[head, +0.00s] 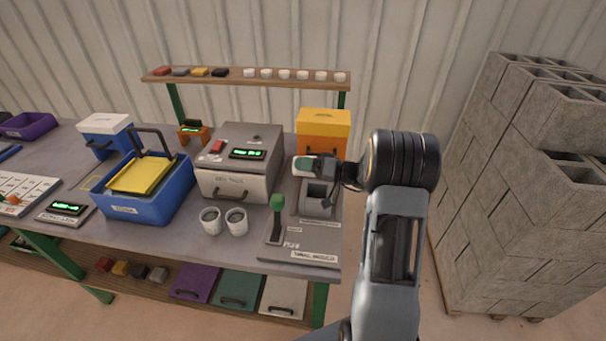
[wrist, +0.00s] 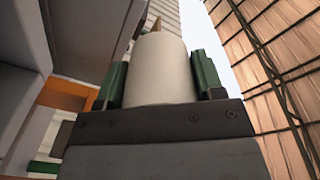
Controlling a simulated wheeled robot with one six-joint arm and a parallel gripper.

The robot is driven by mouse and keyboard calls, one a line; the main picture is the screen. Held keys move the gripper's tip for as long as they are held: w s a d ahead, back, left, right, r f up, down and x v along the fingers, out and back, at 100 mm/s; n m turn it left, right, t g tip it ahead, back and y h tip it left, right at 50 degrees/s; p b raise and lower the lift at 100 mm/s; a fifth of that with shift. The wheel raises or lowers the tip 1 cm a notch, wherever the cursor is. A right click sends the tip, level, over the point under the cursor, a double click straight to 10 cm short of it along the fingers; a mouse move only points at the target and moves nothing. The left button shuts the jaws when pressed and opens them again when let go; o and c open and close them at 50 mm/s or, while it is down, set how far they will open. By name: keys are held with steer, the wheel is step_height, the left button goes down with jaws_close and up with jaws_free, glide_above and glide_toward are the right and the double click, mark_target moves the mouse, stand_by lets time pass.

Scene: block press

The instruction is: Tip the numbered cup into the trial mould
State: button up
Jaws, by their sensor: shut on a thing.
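My gripper (head: 307,166) is shut on a white cup (wrist: 162,70), which fills the space between its two green finger pads in the wrist view. In the head view the cup shows only in part behind a green pad, above and just behind the grey trial mould (head: 316,203). The mould stands at the right end of the bench beside a green-knobbed lever (head: 277,205). The cup's number, mouth and contents are hidden, and I cannot tell how far it is tilted.
Two white cups (head: 210,221) (head: 237,222) stand at the front of the bench. A grey machine box (head: 237,180) is left of my gripper, and a yellow box (head: 322,125) is behind it. A blue tub (head: 145,205) stands farther left. Stacked concrete blocks (head: 490,200) are at the right.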

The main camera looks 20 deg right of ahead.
steer(key=shift+s+d+f+t+y+b, duration=0.15)
steer(key=shift+t+y+b, duration=0.3)
steer(key=shift+b, duration=0.6)
steer(key=shift+s+d+r+t+y+b, duration=0.1)
steer(key=shift+d+t+y+b, duration=0.15)
steer(key=shift+y+b, duration=0.55)
steer(key=shift+b, duration=0.6)
stand_by(0.6)
